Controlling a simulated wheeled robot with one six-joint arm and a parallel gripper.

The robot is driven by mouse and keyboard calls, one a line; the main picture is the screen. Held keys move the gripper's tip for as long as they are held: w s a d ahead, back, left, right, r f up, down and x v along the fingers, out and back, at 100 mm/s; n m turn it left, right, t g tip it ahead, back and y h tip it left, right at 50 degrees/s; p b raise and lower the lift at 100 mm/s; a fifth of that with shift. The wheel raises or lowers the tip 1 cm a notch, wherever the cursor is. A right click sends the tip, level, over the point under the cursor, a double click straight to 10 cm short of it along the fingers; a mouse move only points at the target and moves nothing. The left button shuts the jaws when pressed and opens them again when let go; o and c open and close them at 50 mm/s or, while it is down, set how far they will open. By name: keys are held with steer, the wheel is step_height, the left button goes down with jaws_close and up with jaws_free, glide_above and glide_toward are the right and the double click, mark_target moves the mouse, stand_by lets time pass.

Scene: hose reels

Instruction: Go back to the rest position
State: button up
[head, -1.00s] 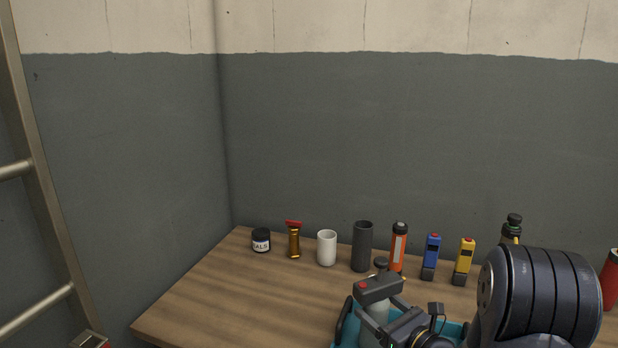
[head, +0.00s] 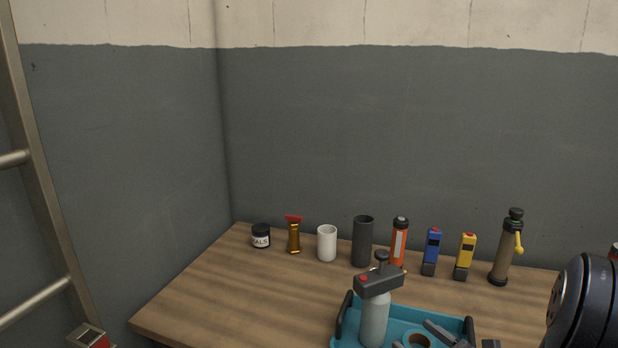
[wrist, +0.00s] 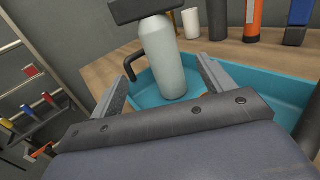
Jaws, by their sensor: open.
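My gripper (wrist: 163,68) is open and empty in the wrist view, its two grey fingers spread wide. Ahead of the fingers, a pale grey bottle (wrist: 163,55) with a dark pump-like top stands upright, with a gap on both sides. In the head view the bottle (head: 374,322) stands in a teal tray (head: 347,333), and its dark head with a red button shows. My dark arm link fills the lower right corner of the head view. The gripper's full outline is not clear in the head view.
Along the back of the wooden bench (head: 215,290) stand a labelled jar (head: 261,237), a white cup (head: 327,243), a dark cylinder (head: 362,242), an orange flashlight-like tube (head: 399,243) and other items. A tape roll (head: 418,338) lies in the tray. The bench's left side is clear.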

mark_target(388, 298)
steer(key=p+x, duration=0.1)
steer(key=x, duration=1)
steer(key=shift+w+a+f+p, duration=0.15)
steer(key=shift+w+a+p, duration=0.1)
steer(key=shift+p, duration=0.05)
step_height(388, 298, up, 3)
steer(key=shift+s+d+f, duration=0.1)
steer(key=shift+r, duration=0.85)
